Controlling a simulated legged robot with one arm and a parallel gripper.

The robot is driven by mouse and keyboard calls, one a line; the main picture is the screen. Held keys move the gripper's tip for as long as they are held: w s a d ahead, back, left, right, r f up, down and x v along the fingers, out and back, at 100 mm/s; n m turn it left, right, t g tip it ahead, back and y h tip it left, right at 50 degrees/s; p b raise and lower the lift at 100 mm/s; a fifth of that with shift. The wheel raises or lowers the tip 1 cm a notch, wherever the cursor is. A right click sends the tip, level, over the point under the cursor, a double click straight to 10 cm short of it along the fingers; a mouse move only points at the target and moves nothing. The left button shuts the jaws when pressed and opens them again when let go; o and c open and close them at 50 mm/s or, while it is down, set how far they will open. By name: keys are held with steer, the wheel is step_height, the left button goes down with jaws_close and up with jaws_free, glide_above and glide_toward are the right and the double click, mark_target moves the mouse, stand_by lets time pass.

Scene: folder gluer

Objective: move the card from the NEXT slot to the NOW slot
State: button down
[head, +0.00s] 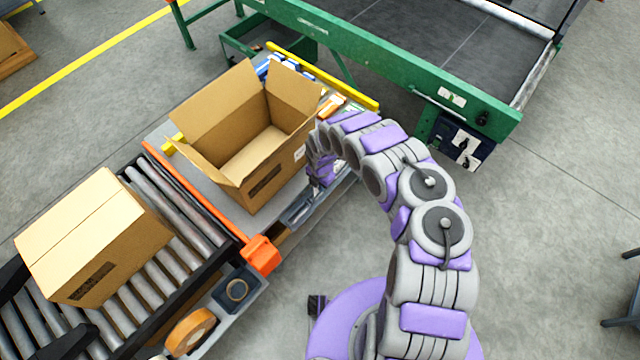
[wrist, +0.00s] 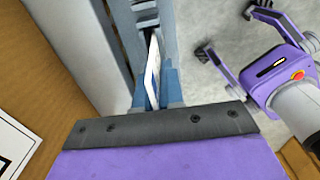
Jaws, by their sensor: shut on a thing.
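In the wrist view my gripper (wrist: 157,92) is shut on a thin white card (wrist: 153,68), seen nearly edge-on between the blue fingers. A grey slotted holder (wrist: 125,35) runs just beyond and beside the card. I cannot tell whether the card touches it or sits in a slot. No NEXT or NOW label is readable. In the head view my gripper (head: 322,172) is low at the table's front side, right of the open box, and its fingers and the card are not clear. Part of a grey holder (head: 300,212) shows below the box there.
An open cardboard box (head: 270,170) stands on the table close to my gripper. A closed box (head: 95,240) lies on the roller conveyor (head: 190,215) at left. An orange bar (head: 200,195) separates them. A green-framed machine (head: 400,65) stands behind.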

steer(key=shift+a, duration=0.2)
steer(key=c, duration=1.4)
jaws_free()
steer(key=shift+a, duration=0.25)
steer(key=shift+c, duration=0.2)
steer(key=shift+o, duration=1.3)
steer(key=shift+d, duration=0.3)
step_height(320, 180, up, 17)
steer(key=p, duration=0.6)
steer(key=shift+w+r, duration=0.1)
